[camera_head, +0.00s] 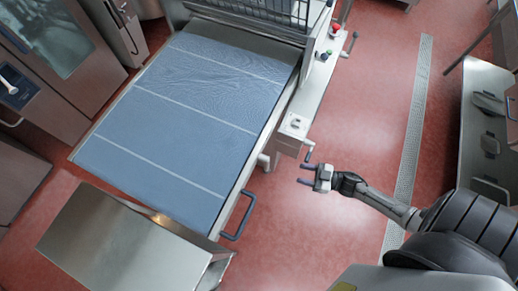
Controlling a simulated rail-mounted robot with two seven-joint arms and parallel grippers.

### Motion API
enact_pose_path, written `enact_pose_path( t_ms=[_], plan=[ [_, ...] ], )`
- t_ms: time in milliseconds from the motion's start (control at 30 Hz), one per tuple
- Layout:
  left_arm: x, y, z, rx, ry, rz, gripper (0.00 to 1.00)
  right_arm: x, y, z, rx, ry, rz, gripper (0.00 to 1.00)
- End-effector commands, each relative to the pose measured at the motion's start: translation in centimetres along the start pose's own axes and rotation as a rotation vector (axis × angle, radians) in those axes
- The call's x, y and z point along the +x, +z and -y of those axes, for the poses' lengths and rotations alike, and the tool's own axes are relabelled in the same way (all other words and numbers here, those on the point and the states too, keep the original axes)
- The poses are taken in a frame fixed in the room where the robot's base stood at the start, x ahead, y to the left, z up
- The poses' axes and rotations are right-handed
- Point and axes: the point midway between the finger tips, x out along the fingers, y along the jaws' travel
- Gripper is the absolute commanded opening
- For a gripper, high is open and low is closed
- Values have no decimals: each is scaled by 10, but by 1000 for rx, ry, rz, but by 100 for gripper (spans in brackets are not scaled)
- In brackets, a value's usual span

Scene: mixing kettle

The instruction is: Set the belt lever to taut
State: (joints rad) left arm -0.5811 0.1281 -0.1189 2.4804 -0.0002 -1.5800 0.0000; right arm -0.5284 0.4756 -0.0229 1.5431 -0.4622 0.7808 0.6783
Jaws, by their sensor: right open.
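A machine with a wide blue-grey belt (180,112) stands at the left and centre. On its right side is a pale control box (294,127) with a small dark-gripped lever (309,153) beside it. A blue bar handle (239,217) sits lower on the same side, and another small lever (351,42) is at the upper end. No label shows which is the belt lever. My right gripper (304,174) is open and empty, just below the lever by the box, seemingly apart from it. My left gripper is not in view.
A steel table (120,240) stands at the belt's lower end. A wire guard (265,12) and buttons (325,55) are at the upper end. Red floor (365,110) with a drain grate (412,120) is clear to the right. A steel bench (485,130) is at the right edge.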

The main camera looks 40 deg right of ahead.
Motion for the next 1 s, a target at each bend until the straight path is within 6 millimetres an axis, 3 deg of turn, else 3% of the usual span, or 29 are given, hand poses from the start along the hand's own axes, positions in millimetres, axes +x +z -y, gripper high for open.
enact_pose_path(
  t_ms=[333, 1000],
  plan=[
    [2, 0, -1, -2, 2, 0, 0, 14, -5, 3, 69, -23, -29, 45],
    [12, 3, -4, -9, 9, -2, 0, 90, -7, 4, 67, -21, -29, 45]
  ],
)
